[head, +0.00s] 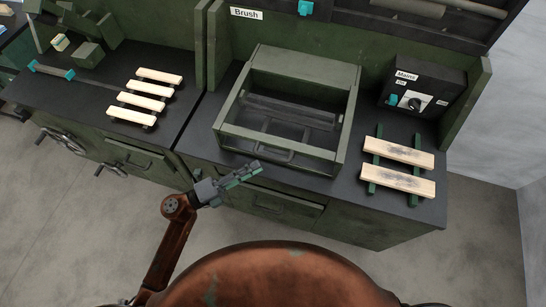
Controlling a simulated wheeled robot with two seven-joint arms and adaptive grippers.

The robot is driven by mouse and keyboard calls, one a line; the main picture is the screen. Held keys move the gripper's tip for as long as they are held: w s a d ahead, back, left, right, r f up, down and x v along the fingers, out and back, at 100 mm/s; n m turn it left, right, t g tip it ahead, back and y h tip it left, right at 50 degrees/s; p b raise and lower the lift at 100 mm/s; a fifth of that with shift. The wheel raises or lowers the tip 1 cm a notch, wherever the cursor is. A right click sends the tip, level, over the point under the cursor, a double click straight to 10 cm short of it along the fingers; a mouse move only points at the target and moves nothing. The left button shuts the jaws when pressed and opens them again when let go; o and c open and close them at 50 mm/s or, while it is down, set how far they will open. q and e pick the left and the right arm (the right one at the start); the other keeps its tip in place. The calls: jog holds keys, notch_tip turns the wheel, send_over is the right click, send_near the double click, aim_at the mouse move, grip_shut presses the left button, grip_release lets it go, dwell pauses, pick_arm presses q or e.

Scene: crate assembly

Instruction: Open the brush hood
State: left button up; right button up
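The brush hood (306,70) is a green, boxy cover with a large window, standing on the dark bench top under the "Brush" label (247,13). Its front bar with a handle (268,152) sits low at the bench's front side, and the hood looks closed. Dark rollers or bars show dimly through the window. My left gripper (248,173) is just in front of the hood, below and left of the handle, apart from it as far as I can see. Its fingers are small and seen at an angle, so their opening is unclear. My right gripper is out of view.
A black "Mains" switch box (431,85) stands right of the hood. A crate panel of pale slats on green strips (399,154) lies in front of it. Pale slats (146,90) lie on the left bench, near a green device (90,53). Handwheels (62,142) stick out below.

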aim_at(273, 157)
pick_arm(q)
jog(key=x, duration=0.7)
jog(key=shift+w+d+b, duration=0.1)
jog(key=shift+b, duration=0.2)
jog(key=c, duration=0.3)
grip_shut()
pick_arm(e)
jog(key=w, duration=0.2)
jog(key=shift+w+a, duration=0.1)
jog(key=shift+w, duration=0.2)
